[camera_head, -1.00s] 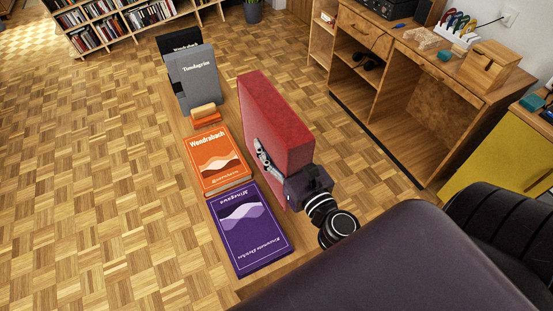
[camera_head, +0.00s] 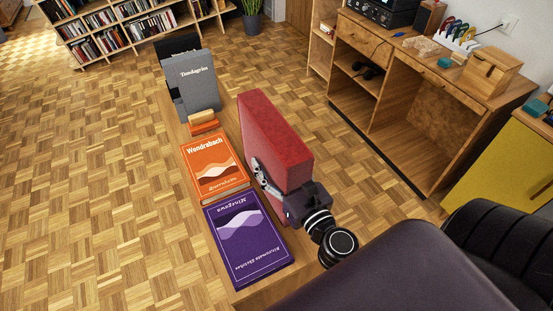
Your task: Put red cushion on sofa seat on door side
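The red cushion (camera_head: 282,142) stands on edge, upright, in the middle of the head view, beside the books and over the right side of the low wooden bench. My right gripper (camera_head: 272,185) is at its near lower end. One finger lies against the cushion's left face; the other is hidden behind it. The gripper looks shut on the cushion. Whether the cushion's lower edge touches the bench is hard to tell. My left gripper is out of view. I cannot make out the sofa seat for sure; a black padded piece of furniture (camera_head: 490,245) shows at the right edge.
The low bench (camera_head: 262,292) carries a purple book (camera_head: 247,250), an orange book (camera_head: 215,165) and upright grey binders (camera_head: 193,85). A wooden desk (camera_head: 425,125) stands right, a yellow cabinet (camera_head: 510,155) beside it. Parquet floor (camera_head: 100,190) is clear on the left.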

